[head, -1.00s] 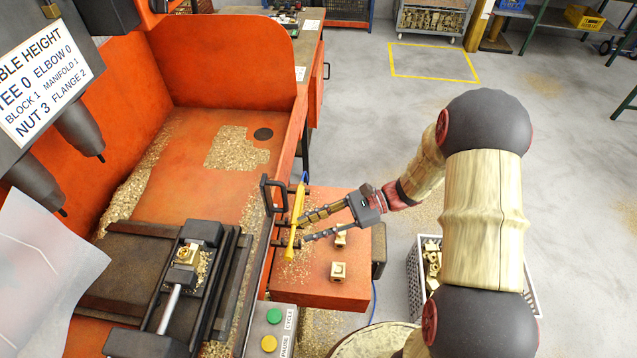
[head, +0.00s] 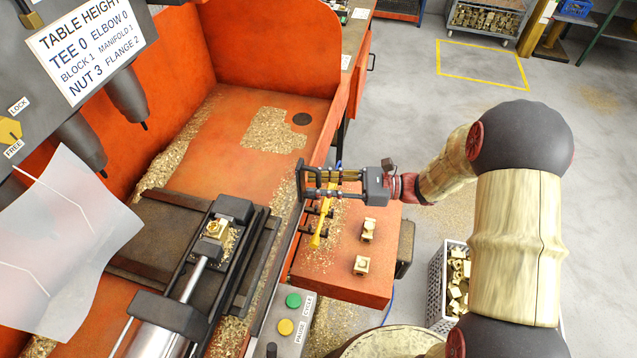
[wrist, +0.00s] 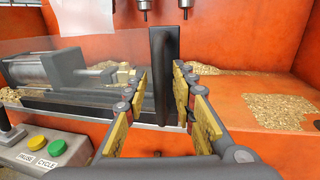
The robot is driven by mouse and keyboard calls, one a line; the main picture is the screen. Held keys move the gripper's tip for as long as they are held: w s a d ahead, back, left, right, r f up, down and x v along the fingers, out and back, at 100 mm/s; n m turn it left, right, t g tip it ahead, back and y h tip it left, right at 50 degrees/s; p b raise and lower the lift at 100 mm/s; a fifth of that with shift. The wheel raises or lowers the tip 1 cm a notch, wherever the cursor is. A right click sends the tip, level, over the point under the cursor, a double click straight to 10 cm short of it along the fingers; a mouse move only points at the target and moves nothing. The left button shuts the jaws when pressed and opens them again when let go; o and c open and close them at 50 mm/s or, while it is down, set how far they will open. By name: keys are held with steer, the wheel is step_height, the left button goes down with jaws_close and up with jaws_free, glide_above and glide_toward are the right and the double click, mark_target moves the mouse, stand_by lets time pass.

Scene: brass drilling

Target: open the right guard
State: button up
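The right guard's upright black handle (head: 300,184) stands at the machine's front edge in the head view. In the wrist view the handle (wrist: 162,75) rises as a dark bar between my two fingertips. A faint clear panel (wrist: 85,52) shows to its left; how it joins the handle is hard to see. My gripper (head: 312,184) is at the handle, with its fingers pointing left. In the wrist view my gripper (wrist: 160,85) is spread, one finger on each side of the bar. A gap shows on the left; contact on the right is unclear.
A yellow bar (head: 323,225) on dark pegs stands just below my gripper. Brass pieces (head: 361,265) rest on the orange shelf (head: 340,287). A vise (head: 215,228) holds a part inside the machine. A translucent sheet (head: 65,230) hangs at left. Green button (head: 293,300) is near.

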steer(key=shift+a, duration=0.1)
steer(key=shift+c, duration=1)
steer(key=c, duration=0.4)
jaws_close()
